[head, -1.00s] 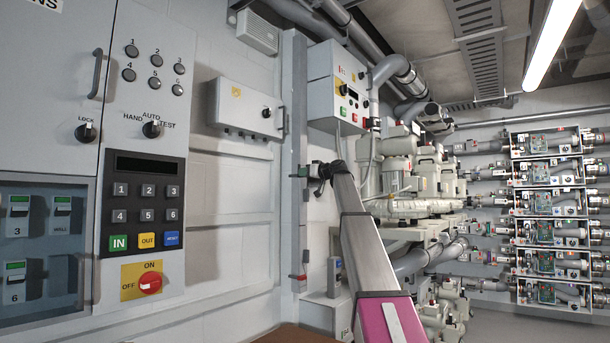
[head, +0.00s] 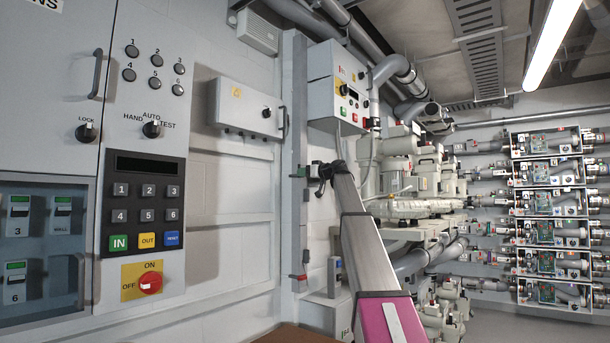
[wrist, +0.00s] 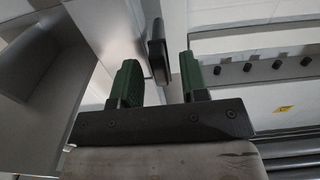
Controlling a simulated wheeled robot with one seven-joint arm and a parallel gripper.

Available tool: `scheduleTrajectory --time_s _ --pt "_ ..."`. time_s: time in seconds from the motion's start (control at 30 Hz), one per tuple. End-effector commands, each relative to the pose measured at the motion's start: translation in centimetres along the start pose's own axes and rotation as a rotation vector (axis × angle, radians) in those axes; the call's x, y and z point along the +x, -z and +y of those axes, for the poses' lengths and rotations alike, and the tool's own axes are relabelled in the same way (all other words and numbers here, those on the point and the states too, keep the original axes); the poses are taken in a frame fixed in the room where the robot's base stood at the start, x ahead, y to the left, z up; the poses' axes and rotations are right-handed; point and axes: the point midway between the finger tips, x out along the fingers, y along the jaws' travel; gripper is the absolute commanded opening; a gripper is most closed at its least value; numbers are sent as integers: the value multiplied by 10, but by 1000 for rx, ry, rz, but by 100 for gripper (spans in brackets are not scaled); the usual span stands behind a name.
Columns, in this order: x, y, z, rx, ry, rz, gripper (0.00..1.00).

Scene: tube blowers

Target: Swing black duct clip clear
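The black duct clip (wrist: 157,50) is a dark bar with a rounded end in the wrist view. It stands out between my two green fingertips, with a gap on both sides in the picture. My gripper (wrist: 159,60) is open and has not closed on it. In the head view my gripper (head: 321,176) is at the end of my arm, just right of the tall grey duct (head: 294,110). A small dark piece (head: 298,172) shows on the duct's edge at that height. I cannot tell whether a finger touches the clip.
A grey wall box (head: 245,108) hangs left of the duct, and a control box (head: 340,88) sits up right. A large control cabinet (head: 145,60) fills the left. White blower machines (head: 405,180) and pipes stand behind my arm. A red piece (head: 298,278) is lower on the duct.

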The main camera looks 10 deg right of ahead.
Motion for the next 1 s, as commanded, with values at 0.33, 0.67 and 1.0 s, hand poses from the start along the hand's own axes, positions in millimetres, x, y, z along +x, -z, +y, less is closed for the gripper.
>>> scheduleTrajectory --time_s 0.33,0.67,1.0 --pt "-33 -1 -1 0 -1 1 40" --pt "-91 -1 -1 0 -1 1 40" --pt "-109 0 0 0 0 0 40"
